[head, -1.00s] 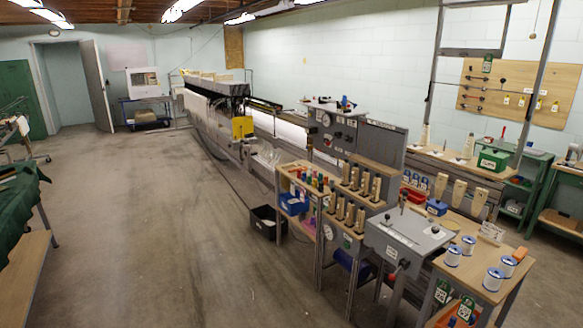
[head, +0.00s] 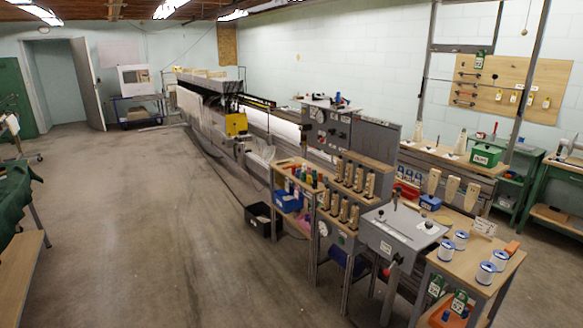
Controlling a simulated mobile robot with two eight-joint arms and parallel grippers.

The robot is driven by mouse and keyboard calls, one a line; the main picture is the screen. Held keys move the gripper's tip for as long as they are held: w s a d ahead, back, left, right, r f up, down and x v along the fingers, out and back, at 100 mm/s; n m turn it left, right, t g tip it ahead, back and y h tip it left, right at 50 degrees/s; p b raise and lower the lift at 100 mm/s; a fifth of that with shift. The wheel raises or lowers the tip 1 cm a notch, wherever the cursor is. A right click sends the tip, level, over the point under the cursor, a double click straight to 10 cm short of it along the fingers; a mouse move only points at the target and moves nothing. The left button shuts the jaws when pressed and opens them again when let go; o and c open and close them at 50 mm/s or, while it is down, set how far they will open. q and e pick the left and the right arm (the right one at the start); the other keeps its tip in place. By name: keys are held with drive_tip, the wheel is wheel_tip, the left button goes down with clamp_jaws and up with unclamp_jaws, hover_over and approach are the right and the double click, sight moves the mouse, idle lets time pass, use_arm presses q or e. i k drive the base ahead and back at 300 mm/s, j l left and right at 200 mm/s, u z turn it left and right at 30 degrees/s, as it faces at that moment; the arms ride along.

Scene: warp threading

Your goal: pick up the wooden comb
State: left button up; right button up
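I cannot make out a wooden comb for certain. Neither of my grippers shows in the head view.
White spools with blue rims (head: 486,273) stand on that bench. A grey metal box (head: 402,232) adjoins it on the left, and a shelf with wooden bobbins (head: 350,210) is behind. A black bin (head: 262,221) sits on the floor. The concrete floor (head: 140,210) at left is open.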

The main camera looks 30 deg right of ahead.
sight(290, 162)
drive_tip(key=i+l+z, duration=0.15)
drive_tip(key=i, duration=0.15)
drive_tip(key=i+l+z, duration=0.2)
drive_tip(key=i+z, duration=0.4)
drive_tip(key=i, duration=1.25)
drive_tip(key=i+j, duration=0.1)
drive_tip(key=i, duration=1.55)
drive_tip(key=i+z, duration=0.15)
drive_tip(key=i, duration=0.35)
drive_tip(key=i+j+z, duration=0.15)
drive_tip(key=i, duration=0.3)
drive_tip(key=i+j+z, duration=0.15)
drive_tip(key=i, duration=0.35)
drive_tip(key=i+j+z, duration=0.15)
drive_tip(key=i, duration=0.3)
drive_tip(key=j, duration=0.1)
